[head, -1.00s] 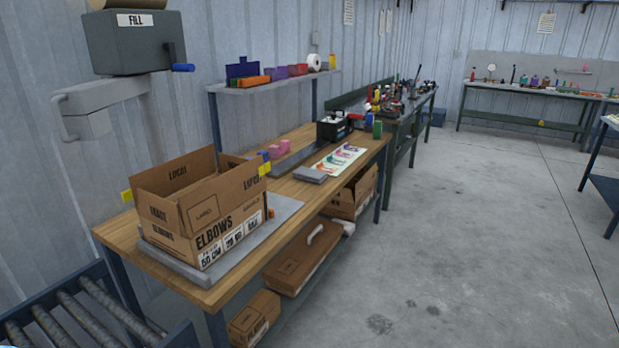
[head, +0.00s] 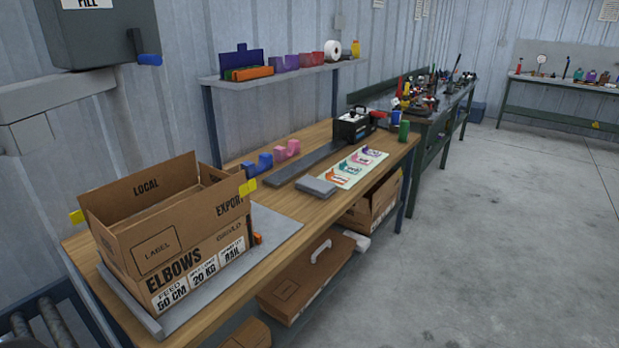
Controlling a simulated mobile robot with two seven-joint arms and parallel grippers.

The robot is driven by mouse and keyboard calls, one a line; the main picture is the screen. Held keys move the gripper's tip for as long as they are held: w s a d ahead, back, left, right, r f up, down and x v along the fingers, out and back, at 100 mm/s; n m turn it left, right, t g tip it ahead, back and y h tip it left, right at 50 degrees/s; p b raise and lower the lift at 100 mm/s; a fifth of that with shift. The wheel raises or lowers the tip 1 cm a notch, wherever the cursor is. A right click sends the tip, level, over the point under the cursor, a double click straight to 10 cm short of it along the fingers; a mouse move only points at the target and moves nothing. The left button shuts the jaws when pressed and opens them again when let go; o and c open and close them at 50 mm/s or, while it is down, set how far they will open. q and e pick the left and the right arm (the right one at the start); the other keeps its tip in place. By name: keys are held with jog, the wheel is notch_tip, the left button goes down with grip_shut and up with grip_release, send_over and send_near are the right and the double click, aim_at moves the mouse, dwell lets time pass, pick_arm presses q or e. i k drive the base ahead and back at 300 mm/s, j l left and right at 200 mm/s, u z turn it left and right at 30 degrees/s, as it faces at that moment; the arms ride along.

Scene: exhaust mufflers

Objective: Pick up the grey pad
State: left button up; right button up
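The grey pad (head: 316,186) is a small flat block. It lies on the wooden workbench (head: 245,204), near its front edge, beside the near end of a white sheet with coloured pictures (head: 354,166). Nothing covers it. Neither of my grippers shows in the head view.
An open cardboard box (head: 180,237) stands on a grey plate (head: 276,232) at the bench's near end. A long dark grey strip (head: 309,163), pink and blue pieces (head: 286,151) and a black device (head: 352,126) lie behind the pad. The floor (head: 450,260) at right is clear.

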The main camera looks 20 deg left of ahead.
aim_at(320, 188)
jog(key=i+l+u, duration=0.25)
jog(key=i, duration=0.5)
jog(key=i+l+u, duration=0.25)
jog(key=i+l, duration=0.15)
jog(key=i, duration=0.3)
jog(key=i+l+u, duration=0.2)
jog(key=i+l, duration=0.35)
jog(key=i, duration=0.1)
